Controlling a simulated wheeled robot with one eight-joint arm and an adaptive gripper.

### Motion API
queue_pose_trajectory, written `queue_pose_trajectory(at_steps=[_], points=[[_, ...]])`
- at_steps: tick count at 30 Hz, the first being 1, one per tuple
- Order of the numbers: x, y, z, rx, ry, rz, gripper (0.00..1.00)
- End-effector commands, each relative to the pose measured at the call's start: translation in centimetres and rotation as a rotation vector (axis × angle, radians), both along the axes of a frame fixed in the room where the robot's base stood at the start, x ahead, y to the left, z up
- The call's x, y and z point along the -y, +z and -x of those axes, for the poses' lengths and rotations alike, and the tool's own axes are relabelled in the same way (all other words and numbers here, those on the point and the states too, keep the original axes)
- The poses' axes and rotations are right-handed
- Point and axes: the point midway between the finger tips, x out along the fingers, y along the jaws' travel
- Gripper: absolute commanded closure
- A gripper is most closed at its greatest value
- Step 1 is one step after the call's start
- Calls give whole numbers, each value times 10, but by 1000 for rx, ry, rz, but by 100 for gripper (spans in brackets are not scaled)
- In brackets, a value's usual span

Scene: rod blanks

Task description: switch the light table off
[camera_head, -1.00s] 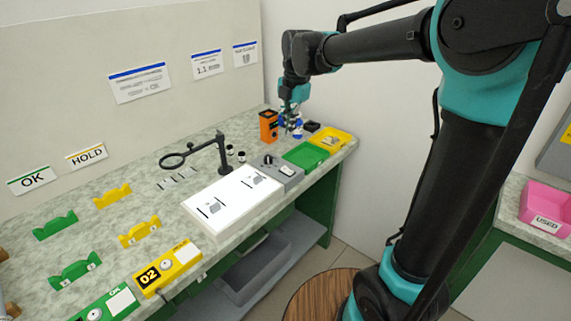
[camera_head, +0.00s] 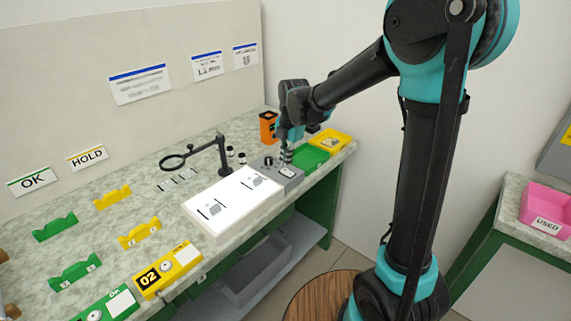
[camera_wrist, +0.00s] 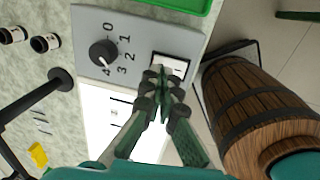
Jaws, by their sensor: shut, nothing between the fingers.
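The light table (camera_head: 222,205) is a bright white panel on the bench, with dark marks on it in the head view. It also shows in the wrist view (camera_wrist: 97,130), lit white. Its grey control box (camera_wrist: 90,30) carries a black rotary knob (camera_wrist: 102,53) with a scale from 0 to 4 and a white rocker switch (camera_wrist: 170,64) in a dark frame. My gripper (camera_wrist: 160,78) is shut and empty, its fingertips over the near edge of the switch. I cannot tell whether they touch it. In the head view my gripper (camera_head: 286,158) is at the control box.
A green tray (camera_head: 306,156) and a yellow tray (camera_head: 330,139) lie beyond the box. A magnifier on a black stand (camera_head: 221,155) stands behind the panel, near small dark jars (camera_wrist: 45,43). A wooden barrel (camera_wrist: 262,110) stands beside the bench.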

Motion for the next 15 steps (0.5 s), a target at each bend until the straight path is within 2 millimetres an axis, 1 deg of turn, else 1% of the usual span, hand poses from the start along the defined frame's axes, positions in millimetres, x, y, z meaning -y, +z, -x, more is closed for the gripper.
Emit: queue_pose_trajectory(at_steps=[3,6,15], points=[[-1,-10,-1,0,0,0,100],[-2,-14,-1,0,0,0,100],[-2,-15,-1,0,0,0,100]])
